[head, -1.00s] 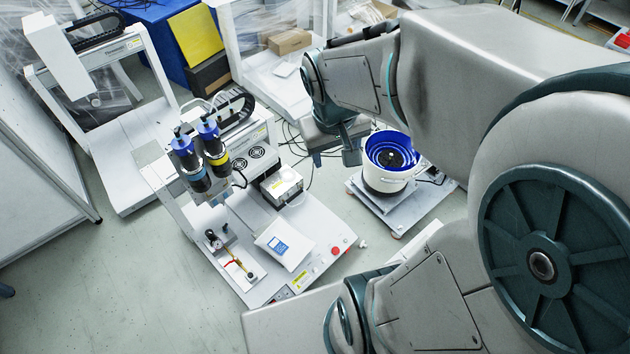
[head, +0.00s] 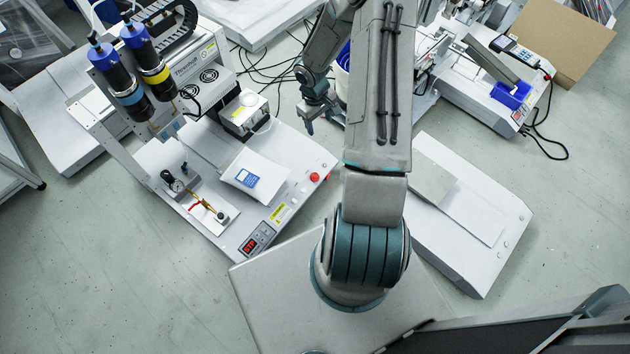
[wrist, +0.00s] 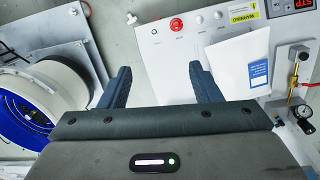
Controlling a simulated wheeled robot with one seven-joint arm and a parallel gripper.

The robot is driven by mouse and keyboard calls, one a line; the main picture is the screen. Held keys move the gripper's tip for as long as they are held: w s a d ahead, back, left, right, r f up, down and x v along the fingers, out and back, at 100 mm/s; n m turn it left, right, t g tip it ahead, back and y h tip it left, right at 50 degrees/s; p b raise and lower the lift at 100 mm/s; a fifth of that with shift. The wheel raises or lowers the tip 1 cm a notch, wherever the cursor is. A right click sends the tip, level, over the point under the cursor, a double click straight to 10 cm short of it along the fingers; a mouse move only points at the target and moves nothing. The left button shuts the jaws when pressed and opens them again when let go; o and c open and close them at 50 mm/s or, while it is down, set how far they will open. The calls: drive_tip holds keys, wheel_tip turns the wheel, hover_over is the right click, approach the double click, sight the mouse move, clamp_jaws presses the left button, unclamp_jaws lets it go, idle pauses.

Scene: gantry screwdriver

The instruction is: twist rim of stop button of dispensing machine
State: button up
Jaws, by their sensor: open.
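The dispensing machine (head: 290,190) is a white gantry bench unit left of centre in the head view, with two blue-capped cylinders on its frame. Its red stop button (head: 315,177) sits at the right corner of the base. In the wrist view the red button (wrist: 176,25) is near the top, just above the gap between my fingers. My gripper (head: 308,128) hangs beyond the machine's right edge, apart from the button. In the wrist view my gripper (wrist: 160,82) shows two dark fingers spread wide with nothing between them. The button's rim is too small to make out clearly.
A white pouch with a blue label (head: 255,178) lies on the machine base beside a small box (head: 243,112). A feeder with a blue bowl (wrist: 35,120) stands at the left in the wrist view. A low white unit (head: 480,215) is at the right.

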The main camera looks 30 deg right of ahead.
drive_tip(key=y+b, duration=0.2)
drive_tip(key=b, duration=0.2)
approach(315, 176)
drive_tip(key=f+b, duration=0.2)
drive_tip(key=f, duration=0.2)
drive_tip(key=f+b, duration=0.3)
drive_tip(key=f, duration=0.1)
drive_tip(key=shift+s+a+f, duration=0.15)
drive_tip(key=shift+a+f, duration=0.1)
drive_tip(key=shift+f, duration=0.15)
